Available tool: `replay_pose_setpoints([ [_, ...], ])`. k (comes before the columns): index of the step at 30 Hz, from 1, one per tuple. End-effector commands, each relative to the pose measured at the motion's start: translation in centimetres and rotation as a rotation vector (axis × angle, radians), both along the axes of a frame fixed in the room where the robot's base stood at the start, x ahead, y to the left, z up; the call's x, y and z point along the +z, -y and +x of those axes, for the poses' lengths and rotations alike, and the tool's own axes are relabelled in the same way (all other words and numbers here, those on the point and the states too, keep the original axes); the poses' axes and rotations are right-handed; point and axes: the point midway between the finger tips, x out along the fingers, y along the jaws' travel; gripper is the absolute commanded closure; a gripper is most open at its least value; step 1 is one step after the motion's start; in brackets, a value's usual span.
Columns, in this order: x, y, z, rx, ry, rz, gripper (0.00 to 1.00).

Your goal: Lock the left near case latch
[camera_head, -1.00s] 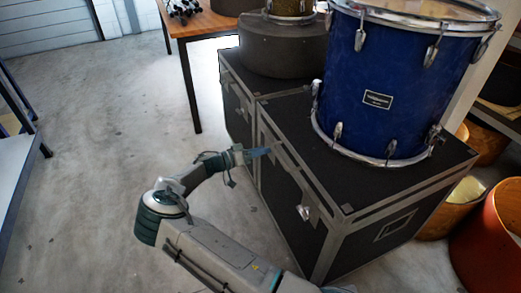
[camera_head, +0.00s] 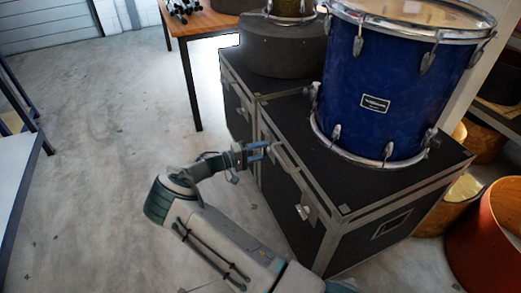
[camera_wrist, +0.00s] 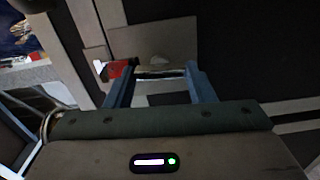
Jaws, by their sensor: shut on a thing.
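The near black case (camera_head: 290,215) has metal edging and stands under the blue drum. My gripper (camera_head: 266,151) is at the upper left of its front face, where the left latch sits. In the wrist view my gripper (camera_wrist: 160,72) has its two blue fingers apart, around the left near case latch (camera_wrist: 157,64). The latch shows as a small shiny metal piece below a pale plate (camera_wrist: 155,40), with a red part (camera_wrist: 118,68) by the left finger. The fingers hide the latch in the head view, and its exact position is too dark to tell. The right latch (camera_head: 304,212) is on the same face.
The blue drum (camera_head: 385,95) stands on the near case. A farther case (camera_head: 236,105) with a round dark drum case (camera_head: 283,48) is behind. A wooden table (camera_head: 205,22) is at the back. The floor to the left is clear up to a shelf (camera_head: 15,165).

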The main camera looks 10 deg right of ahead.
Motion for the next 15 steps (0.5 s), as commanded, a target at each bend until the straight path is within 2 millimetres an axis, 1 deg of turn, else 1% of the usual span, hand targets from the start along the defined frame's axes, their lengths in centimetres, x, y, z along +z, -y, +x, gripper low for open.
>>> replay_pose_setpoints([
  [6, -0.02, -0.17, 0.07, 0.004, -0.083, -0.015, 0.74],
  [15, -0.06, -0.15, 0.04, 0.003, -0.121, -0.023, 0.73],
])
